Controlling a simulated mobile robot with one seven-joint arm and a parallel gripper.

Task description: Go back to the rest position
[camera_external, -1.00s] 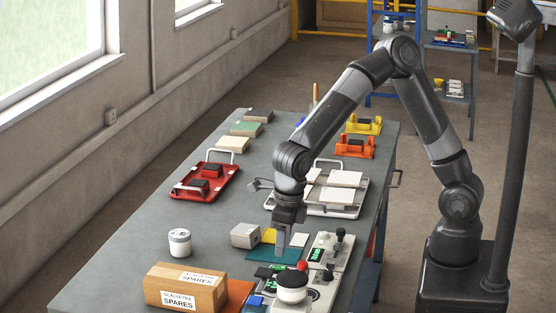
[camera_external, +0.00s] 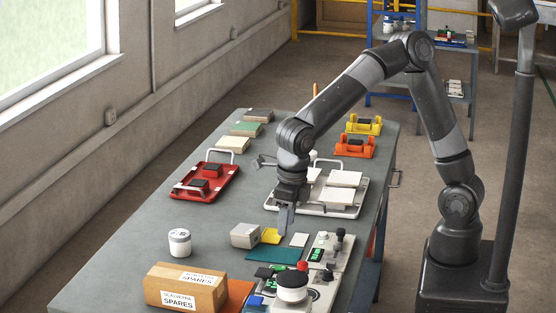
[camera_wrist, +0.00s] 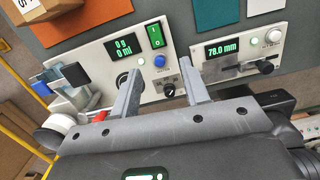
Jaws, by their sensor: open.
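Below the fingers in that view are a device with a green "0 g / 0 ml" display (camera_wrist: 124,48) and a device with a "78.0 mm" display (camera_wrist: 230,50).
A white tray with pale tiles (camera_external: 350,211) stands just behind my gripper. A red tray (camera_external: 213,169), a grey block (camera_external: 244,235), a white jar (camera_external: 180,242) and a "SPARES" box (camera_external: 186,289) are to the left. Orange (camera_external: 356,147) and yellow (camera_external: 364,125) holders stand at the back.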

